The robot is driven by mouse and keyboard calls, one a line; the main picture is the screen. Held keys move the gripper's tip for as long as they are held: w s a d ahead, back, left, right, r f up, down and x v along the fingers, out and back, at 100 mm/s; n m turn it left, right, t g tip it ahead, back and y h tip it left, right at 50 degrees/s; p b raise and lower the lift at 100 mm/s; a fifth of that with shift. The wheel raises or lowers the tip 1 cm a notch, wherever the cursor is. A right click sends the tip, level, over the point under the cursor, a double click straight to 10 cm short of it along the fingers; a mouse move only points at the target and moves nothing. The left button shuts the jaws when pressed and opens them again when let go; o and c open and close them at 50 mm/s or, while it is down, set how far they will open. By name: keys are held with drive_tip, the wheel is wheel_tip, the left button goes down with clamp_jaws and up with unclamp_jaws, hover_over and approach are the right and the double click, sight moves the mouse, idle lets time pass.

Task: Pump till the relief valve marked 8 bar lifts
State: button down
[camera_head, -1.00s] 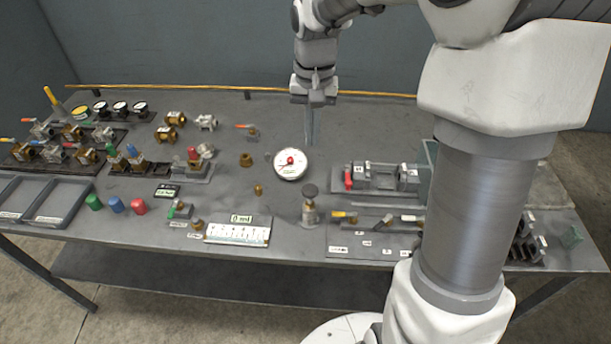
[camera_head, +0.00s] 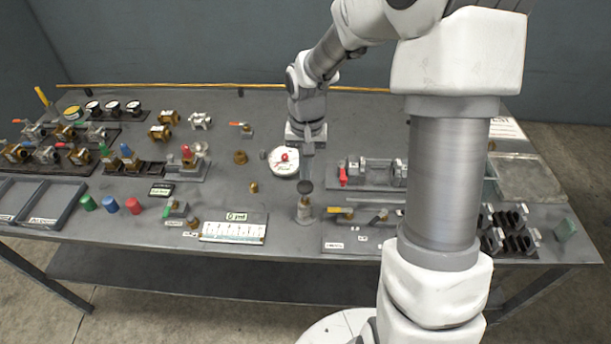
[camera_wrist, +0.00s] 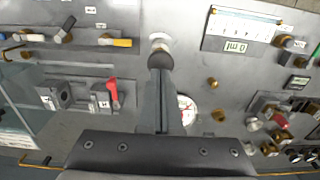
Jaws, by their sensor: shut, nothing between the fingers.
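A plunger with a dark round knob (camera_head: 305,187) on a pale cylindrical base stands near the front middle of the bench. My gripper (camera_head: 306,177) is shut and empty, pointing down at the knob. In the wrist view my fingertips (camera_wrist: 160,76) are right at the knob (camera_wrist: 160,60); I cannot tell whether they touch. A white dial gauge (camera_head: 284,168) with a red centre lies just left of my gripper; its reading is too small to tell. Fittings with green (camera_head: 104,150), blue (camera_head: 126,150) and red (camera_head: 186,151) tops stand at left. I cannot read an 8 bar mark.
Loose green (camera_head: 87,202), blue (camera_head: 111,204) and red (camera_head: 133,206) caps stand near the front left edge. A white scale plate (camera_head: 233,232) lies left of the plunger. A red-handled fixture (camera_head: 370,172) and a plate with levers (camera_head: 350,235) stand to the right.

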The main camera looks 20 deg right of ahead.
sight(306, 186)
drive_tip(key=shift+f, duration=1.35)
wheel_tip(306, 186, down, 3)
drive_tip(key=b, duration=0.2)
drive_tip(key=shift+f+b, duration=0.2)
drive_tip(key=shift+b, duration=0.2)
drive_tip(key=shift+s+f, duration=0.1)
drive_tip(key=shift+r+p, duration=0.35)
wheel_tip(306, 186, up, 14)
drive_tip(key=p, duration=0.2)
drive_tip(key=shift+d+p, duration=0.1)
drive_tip(key=shift+p, duration=0.2)
